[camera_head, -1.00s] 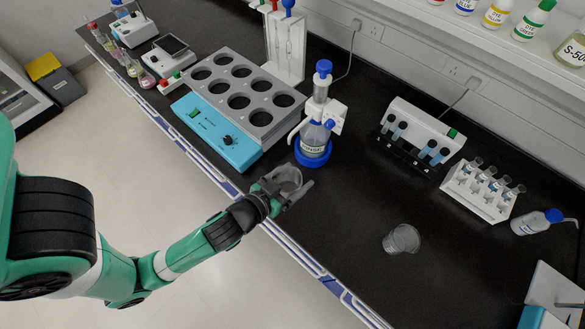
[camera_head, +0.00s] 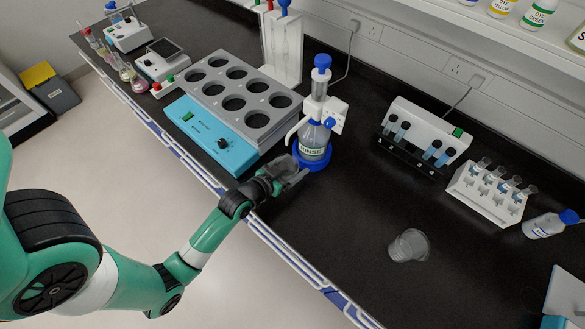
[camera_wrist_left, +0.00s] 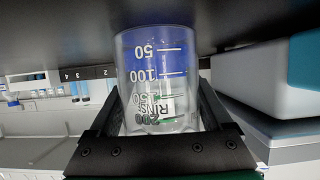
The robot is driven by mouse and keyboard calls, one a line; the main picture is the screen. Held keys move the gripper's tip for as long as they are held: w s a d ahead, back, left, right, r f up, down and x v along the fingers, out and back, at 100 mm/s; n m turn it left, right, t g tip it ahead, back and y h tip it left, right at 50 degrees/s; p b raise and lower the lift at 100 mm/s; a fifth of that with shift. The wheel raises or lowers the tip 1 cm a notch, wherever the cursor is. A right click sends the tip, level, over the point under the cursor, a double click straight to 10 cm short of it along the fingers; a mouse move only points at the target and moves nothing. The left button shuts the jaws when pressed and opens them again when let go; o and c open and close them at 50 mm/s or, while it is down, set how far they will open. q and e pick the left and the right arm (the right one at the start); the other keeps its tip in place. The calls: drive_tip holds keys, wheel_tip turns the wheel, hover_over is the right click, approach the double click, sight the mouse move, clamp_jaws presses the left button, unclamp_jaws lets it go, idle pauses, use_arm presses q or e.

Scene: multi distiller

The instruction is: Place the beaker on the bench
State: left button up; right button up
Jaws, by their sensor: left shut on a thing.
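The clear graduated beaker (camera_wrist_left: 155,85) is in the jaws of my left gripper (camera_head: 286,174), whose fingers close on its two sides in the left wrist view (camera_wrist_left: 157,125). That view is upside down; the beaker looks upright, with its base close to the dark bench (camera_head: 335,215). I cannot tell whether it touches. In the head view the beaker is small and partly hidden by the gripper, just in front of the dispenser bottle (camera_head: 314,142). The bottle's label shows through the glass in the wrist view. My right gripper is not in view.
The bottle stands in a blue ring base close behind the gripper. A blue and grey heating block (camera_head: 240,103) is to the left. A clear cup (camera_head: 409,246) stands on the bench to the right. White tube racks (camera_head: 490,192) stand farther right. The bench between is clear.

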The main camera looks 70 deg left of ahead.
use_arm(q)
drive_tip(key=o, duration=1.2)
drive_tip(key=shift+f, duration=0.1)
drive_tip(key=shift+s+d+r+p, duration=0.1)
drive_tip(key=shift+s+r+p, duration=0.1)
drive_tip(key=shift+r+p, duration=0.1)
drive_tip(key=p+v, duration=0.2)
drive_tip(key=v, duration=0.9)
drive_tip(key=shift+s+d, duration=0.15)
drive_tip(key=shift+s, duration=0.1)
